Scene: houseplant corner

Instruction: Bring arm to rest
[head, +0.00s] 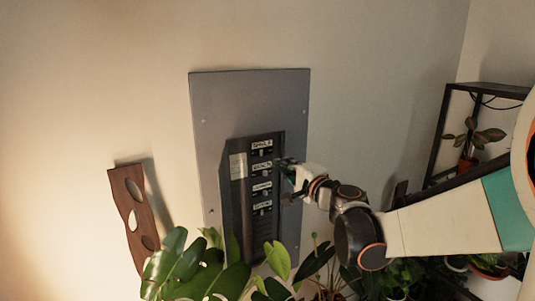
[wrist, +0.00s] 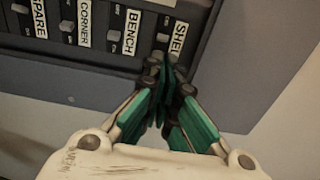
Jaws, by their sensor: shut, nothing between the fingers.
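My gripper (wrist: 163,80) is shut and empty, its green fingers together at the edge of the dark breaker panel (wrist: 80,55). In the head view my gripper (head: 284,166) is at the right side of the grey electrical box (head: 250,100) on the wall, with my arm reaching in from the right. The wrist view shows labelled switches: SPARE (wrist: 39,18), CORNER (wrist: 84,22), BENCH (wrist: 132,33) and one partly hidden by my fingers that starts with SHEL (wrist: 178,38). I cannot tell whether the fingertips touch the panel.
Leafy plants (head: 190,265) stand below the box and rise in front of its lower edge. A dark shelf (head: 448,130) with a potted plant (head: 470,145) is at the right, behind my arm. A wooden board (head: 137,210) with holes hangs at the left. The wall above is clear.

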